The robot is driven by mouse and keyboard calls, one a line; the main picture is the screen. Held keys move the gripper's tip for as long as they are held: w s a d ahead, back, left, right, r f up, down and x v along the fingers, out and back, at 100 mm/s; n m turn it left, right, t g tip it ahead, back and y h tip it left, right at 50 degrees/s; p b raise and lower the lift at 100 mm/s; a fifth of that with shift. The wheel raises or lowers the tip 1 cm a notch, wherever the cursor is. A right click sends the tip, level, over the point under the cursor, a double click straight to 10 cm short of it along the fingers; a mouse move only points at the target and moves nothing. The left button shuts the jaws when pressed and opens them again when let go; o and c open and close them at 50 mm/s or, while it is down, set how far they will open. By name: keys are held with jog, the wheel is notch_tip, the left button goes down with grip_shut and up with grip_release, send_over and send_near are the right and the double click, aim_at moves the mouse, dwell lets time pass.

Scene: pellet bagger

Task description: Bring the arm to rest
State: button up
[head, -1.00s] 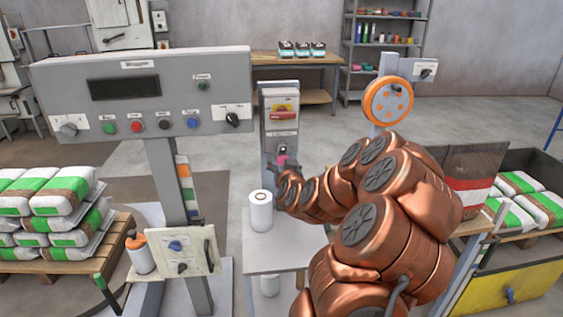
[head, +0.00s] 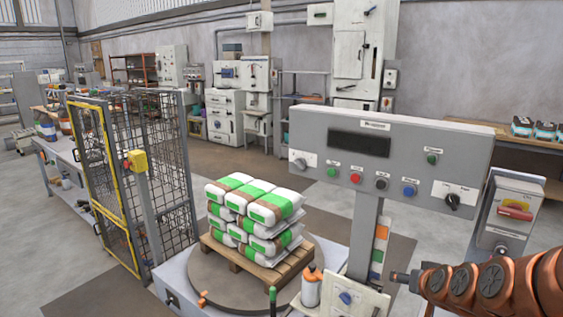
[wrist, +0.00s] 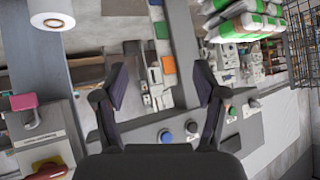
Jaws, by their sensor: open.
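My arm is copper-coloured and enters the head view at the lower right. My gripper (head: 402,278) points left there, small and beside the post of the grey control panel (head: 470,150). In the wrist view the gripper (wrist: 161,84) has its two dark fingers spread wide with nothing between them. Beyond the fingers the panel shows with a blue button (wrist: 165,136). A pink piece (wrist: 22,101) on a grey switch box sits apart from the fingers at the left of the wrist view.
The grey switch box (head: 507,215) with a red handle stands close above my arm. A pallet (head: 262,268) of stacked green-and-white bags is on a turntable (head: 208,285). A mesh cage (head: 150,170) stands at left. A white roll (wrist: 50,12) is at the wrist view's upper left.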

jog(key=s+a+n+g+y+p, duration=0.25)
jog(key=s+a+g, duration=0.35)
jog(key=s+a, duration=0.65)
jog(key=s+a+r+g+h, duration=0.1)
jog(key=s+r+g, duration=0.1)
jog(key=s, duration=0.9)
jog(key=s+a+r+g+p, duration=0.1)
jog(key=s+a+r+g, duration=0.1)
jog(key=s, duration=0.9)
jog(key=shift+s+a+r+n+g+h, duration=0.2)
jog(key=shift+s+r+n+g+h, duration=0.25)
jog(key=shift+g, duration=0.65)
jog(key=shift+w+r, duration=0.1)
jog(key=shift+w, duration=0.05)
